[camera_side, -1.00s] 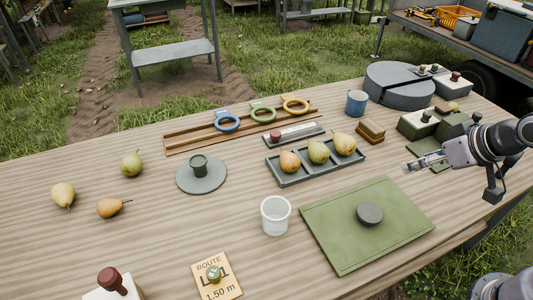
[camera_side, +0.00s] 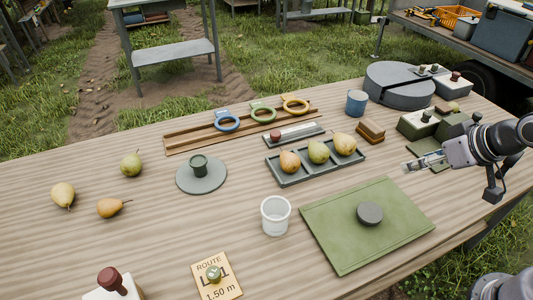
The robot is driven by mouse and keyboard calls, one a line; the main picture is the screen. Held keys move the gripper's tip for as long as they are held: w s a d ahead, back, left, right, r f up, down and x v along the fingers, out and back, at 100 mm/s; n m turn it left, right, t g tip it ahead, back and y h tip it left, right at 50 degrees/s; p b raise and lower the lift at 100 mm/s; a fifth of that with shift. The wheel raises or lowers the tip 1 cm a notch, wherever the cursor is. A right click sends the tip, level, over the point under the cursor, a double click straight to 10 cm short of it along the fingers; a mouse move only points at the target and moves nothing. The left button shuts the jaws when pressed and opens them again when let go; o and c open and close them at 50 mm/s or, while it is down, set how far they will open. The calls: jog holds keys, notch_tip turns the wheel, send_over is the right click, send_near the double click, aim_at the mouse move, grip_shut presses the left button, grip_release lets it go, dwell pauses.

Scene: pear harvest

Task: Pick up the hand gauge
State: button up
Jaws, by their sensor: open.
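Three ring-shaped tools lie on a wooden rack (camera_side: 190,143) at the back of the table: a blue ring (camera_side: 227,129), a green ring (camera_side: 263,117) and a yellow ring (camera_side: 296,110). A flat grey plate with a pale strip and a red knob (camera_side: 275,135) lies in front of the rack. I cannot tell which of these is the hand gauge. My gripper (camera_side: 407,166) is open and empty at the right side, above the table, well to the right of the rings and plate.
A dark tray (camera_side: 318,172) holds three pears. A clear cup (camera_side: 275,216), a green mat (camera_side: 330,238) with a dark disc (camera_side: 370,213), and a blue mug (camera_side: 357,103) stand nearby. Green boxes (camera_side: 417,124) stand behind my gripper. Loose pears lie at left.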

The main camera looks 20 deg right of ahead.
jog(key=w+d+r+m+h, duration=0.1)
jog(key=w+d+m+h, duration=0.2)
jog(key=d, duration=0.6)
jog(key=m+g+h, duration=0.3)
jog(key=m+g, duration=0.3)
jog(key=m, duration=0.7)
send_over(508, 164)
jog(key=f, duration=0.8)
jog(key=shift+w, duration=0.25)
jog(key=shift+s+x, duration=0.15)
jog(key=shift+x, duration=0.75)
jog(key=shift+s+x, duration=0.15)
jog(key=shift+x, duration=1.7)
jog(key=shift+w, duration=0.1)
grip_shut()
